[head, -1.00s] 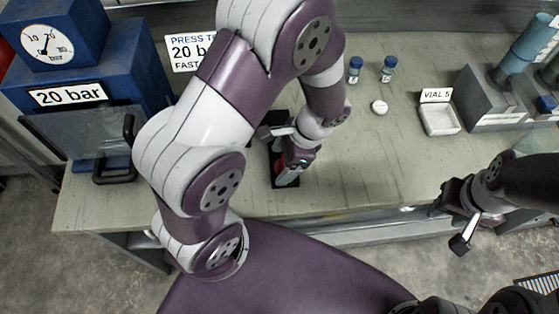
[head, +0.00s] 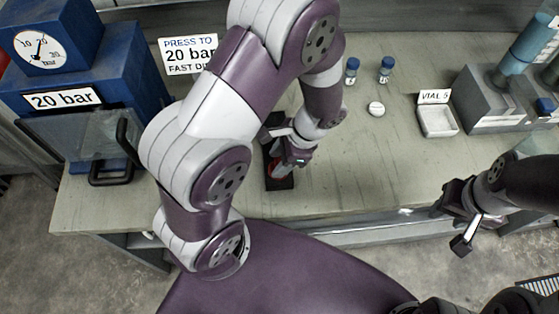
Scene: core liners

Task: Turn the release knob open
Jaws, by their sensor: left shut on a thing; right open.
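My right gripper (head: 462,222) is open and empty at the bench's front edge on the right, far from the knob.
A blue press with a dial gauge (head: 39,48), a "20 bar" label (head: 62,98) and a clear guard with a black handle (head: 125,140) stands at left. Two vials (head: 386,69), a white disc (head: 376,109) and a "VIAL 5" tray (head: 438,121) are at the back right.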

